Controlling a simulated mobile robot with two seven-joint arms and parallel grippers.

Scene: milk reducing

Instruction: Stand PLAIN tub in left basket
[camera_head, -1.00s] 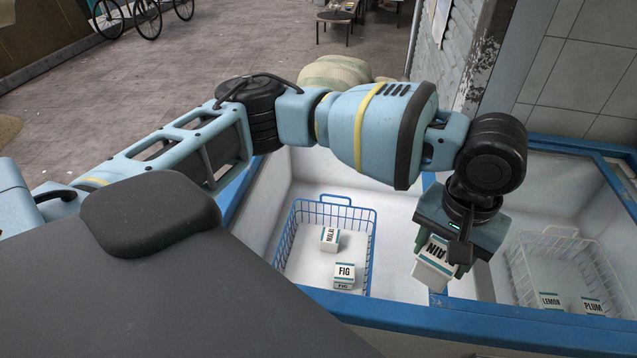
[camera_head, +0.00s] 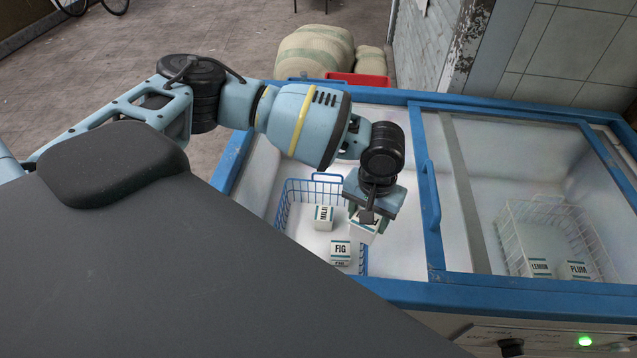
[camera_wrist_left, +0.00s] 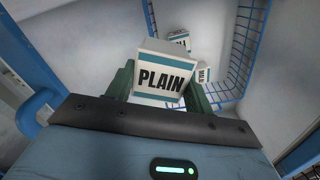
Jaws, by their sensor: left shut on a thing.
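My left gripper (camera_head: 366,222) is shut on the PLAIN tub (camera_head: 362,230), a white tub with teal bands. The tub's label faces the camera in the left wrist view (camera_wrist_left: 166,78), between the green fingers. The gripper holds it tilted, over the right side of the left basket. The left basket (camera_head: 281,208) is blue wire and stands inside the freezer. A FIG tub (camera_head: 340,250) and a MALAI tub (camera_head: 323,215) stand in it. My arm hides the basket's back right part. The right gripper does not show.
The freezer's blue rim (camera_head: 415,292) runs around the well. A glass lid (camera_head: 530,190) covers the right half, above a white basket (camera_head: 512,240) with a LEMON tub (camera_head: 539,267) and a PLUM tub (camera_head: 577,269). White floor is clear right of the left basket.

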